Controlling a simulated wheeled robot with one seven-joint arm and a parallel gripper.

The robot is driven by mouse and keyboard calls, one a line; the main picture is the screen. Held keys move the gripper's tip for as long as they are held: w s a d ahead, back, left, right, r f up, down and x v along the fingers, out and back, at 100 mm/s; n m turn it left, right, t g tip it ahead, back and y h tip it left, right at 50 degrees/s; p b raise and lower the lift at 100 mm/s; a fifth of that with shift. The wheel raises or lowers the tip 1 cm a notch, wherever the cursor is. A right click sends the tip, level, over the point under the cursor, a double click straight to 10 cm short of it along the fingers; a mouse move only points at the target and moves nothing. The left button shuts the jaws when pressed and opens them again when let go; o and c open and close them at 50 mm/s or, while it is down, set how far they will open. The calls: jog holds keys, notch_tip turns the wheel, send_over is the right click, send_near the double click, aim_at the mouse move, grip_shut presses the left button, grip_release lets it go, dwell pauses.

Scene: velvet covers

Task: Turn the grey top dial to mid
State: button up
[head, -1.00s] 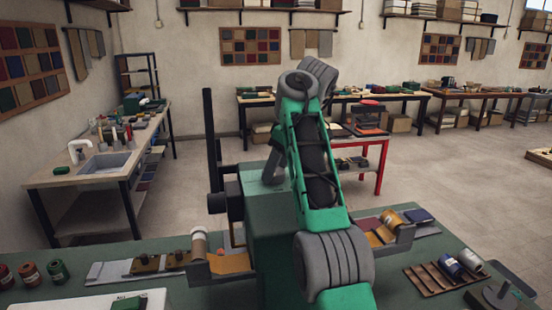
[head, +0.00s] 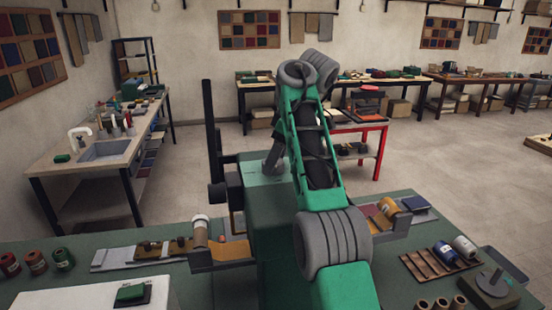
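I cannot make out the grey top dial for certain in the head view. A dark green block with a round grey disc and a thin post (head: 492,284) stands at the lower right, but I cannot tell whether this is the dial. A green machine housing (head: 268,200) stands mid-table, partly hidden by my teal and grey arm. My arm reaches forward over it and bends down at its far end. My gripper is hidden behind the arm and housing.
A white panel (head: 75,302) with a green switch (head: 130,293) lies at the lower left. Several thread spools (head: 37,262) stand beyond it. A slatted wooden tray (head: 430,268) with spools is at right. A red-framed stand (head: 380,150) and sink bench (head: 103,150) lie beyond.

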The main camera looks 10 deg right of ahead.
aim_at(280, 163)
jog(key=shift+o, duration=0.8)
jog(key=p+v, duration=0.3)
jog(key=v, duration=0.1)
jog(key=shift+a+r+p, duration=0.1)
jog(key=shift+r+p, duration=0.15)
jog(key=shift+p, duration=0.05)
jog(key=shift+s+d+f+b, duration=0.3)
jog(key=shift+d+f+b, duration=0.1)
jog(key=shift+d+b, duration=0.15)
jog(key=shift+s+d+f+b, duration=0.3)
jog(key=shift+d+f+b, duration=0.1)
jog(key=shift+d+b, duration=0.1)
jog(key=s+d, duration=0.5)
jog(key=d, duration=0.2)
jog(key=shift+d, duration=0.4)
jog(key=shift+s, duration=0.2)
